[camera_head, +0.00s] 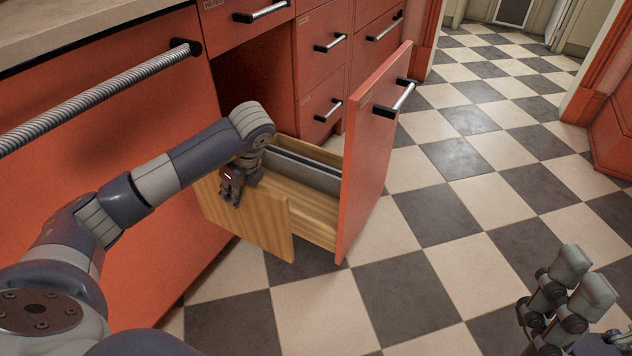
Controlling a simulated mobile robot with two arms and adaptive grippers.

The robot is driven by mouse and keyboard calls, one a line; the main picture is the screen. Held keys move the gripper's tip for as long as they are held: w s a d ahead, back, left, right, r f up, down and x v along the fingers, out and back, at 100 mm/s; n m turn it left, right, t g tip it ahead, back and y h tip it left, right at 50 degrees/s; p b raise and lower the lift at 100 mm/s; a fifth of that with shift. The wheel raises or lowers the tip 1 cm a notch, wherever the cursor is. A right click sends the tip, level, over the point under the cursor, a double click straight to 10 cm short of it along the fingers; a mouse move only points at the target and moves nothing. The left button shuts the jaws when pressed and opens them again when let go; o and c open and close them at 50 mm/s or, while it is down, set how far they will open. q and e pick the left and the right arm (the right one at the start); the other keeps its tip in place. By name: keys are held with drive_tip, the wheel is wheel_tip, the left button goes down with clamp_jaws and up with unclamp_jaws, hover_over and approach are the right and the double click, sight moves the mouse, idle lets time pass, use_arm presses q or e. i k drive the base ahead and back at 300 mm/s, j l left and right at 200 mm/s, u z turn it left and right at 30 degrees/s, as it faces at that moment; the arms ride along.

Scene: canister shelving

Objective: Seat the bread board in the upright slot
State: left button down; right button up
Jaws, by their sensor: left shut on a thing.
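The bread board (262,228) is a pale wooden panel at the near side of the open drawer. My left gripper (232,192) is shut on the board near its upper edge, with the fingers pointing down. The board stands roughly upright, outside or against the drawer's near wall; I cannot tell whether they touch. The drawer (318,226) is wooden inside, and a grey divider (310,172) runs along it with a narrow upright gap. The slot's far end is hidden by my wrist. My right gripper (578,285) is at the lower right, empty, its two fingers apart.
The drawer's tall red front (373,150) with a bar handle stands out over the checkered floor (450,215). Red cabinets (110,165) with a long ribbed handle and a countertop (70,28) line the left. The floor to the right is clear.

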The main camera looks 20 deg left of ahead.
sight(330, 195)
drive_tip(key=i, duration=1.45)
